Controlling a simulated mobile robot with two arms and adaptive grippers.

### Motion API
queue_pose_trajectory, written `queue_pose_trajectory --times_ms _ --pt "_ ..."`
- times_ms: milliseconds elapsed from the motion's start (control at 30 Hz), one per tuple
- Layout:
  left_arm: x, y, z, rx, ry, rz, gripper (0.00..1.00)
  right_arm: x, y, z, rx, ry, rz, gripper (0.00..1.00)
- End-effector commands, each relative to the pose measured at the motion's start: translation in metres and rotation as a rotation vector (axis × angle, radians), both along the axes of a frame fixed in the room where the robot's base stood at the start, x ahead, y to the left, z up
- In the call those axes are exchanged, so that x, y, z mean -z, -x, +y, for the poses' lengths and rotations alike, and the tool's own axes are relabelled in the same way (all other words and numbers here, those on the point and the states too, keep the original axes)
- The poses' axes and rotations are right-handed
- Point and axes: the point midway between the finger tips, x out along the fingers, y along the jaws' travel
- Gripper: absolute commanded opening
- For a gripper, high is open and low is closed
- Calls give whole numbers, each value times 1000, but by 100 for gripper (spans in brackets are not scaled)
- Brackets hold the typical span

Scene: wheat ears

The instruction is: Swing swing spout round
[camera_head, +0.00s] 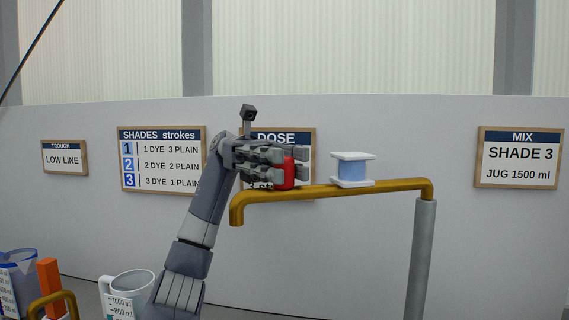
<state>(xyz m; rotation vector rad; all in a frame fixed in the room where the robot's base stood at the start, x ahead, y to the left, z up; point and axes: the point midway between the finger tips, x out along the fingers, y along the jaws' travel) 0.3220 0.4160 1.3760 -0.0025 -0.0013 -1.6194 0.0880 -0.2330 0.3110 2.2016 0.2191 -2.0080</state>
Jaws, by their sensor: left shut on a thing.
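The brass swing spout (320,190) runs across the middle, from the top of a grey upright post (422,258) on the right to a down-turned mouth at the left. A red grip (289,173) stands up at the spout, left of its middle. My left gripper (288,166) is shut on the red grip, and its fingers hide part of it. A spool-like piece with white plates and a blue middle (352,170) sits on the spout, right of the gripper. My right gripper is not in view.
A measuring jug (125,285) stands below left of the spout mouth. A bluish marked container (18,283), an orange block (51,287) and another brass pipe (58,299) are at the lower left. Signs hang on the wall behind; the MIX sign (519,158) reads SHADE 3, JUG 1500 ml.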

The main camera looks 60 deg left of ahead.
Motion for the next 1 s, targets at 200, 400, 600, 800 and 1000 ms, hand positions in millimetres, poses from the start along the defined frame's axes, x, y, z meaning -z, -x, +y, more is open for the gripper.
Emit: queue_pose_trajectory --times_ms 200,400,600,800,1000 --pt "0 1 0 1 -2 -1 0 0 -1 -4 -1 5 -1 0" --pt "0 0 0 0 -2 -1 46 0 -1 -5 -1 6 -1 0" --pt "0 0 0 0 -1 0 46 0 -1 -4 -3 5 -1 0" --pt "-3 0 0 0 -1 -2 46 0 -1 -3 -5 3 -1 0" --pt "-16 0 0 0 1 -5 46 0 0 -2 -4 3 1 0"
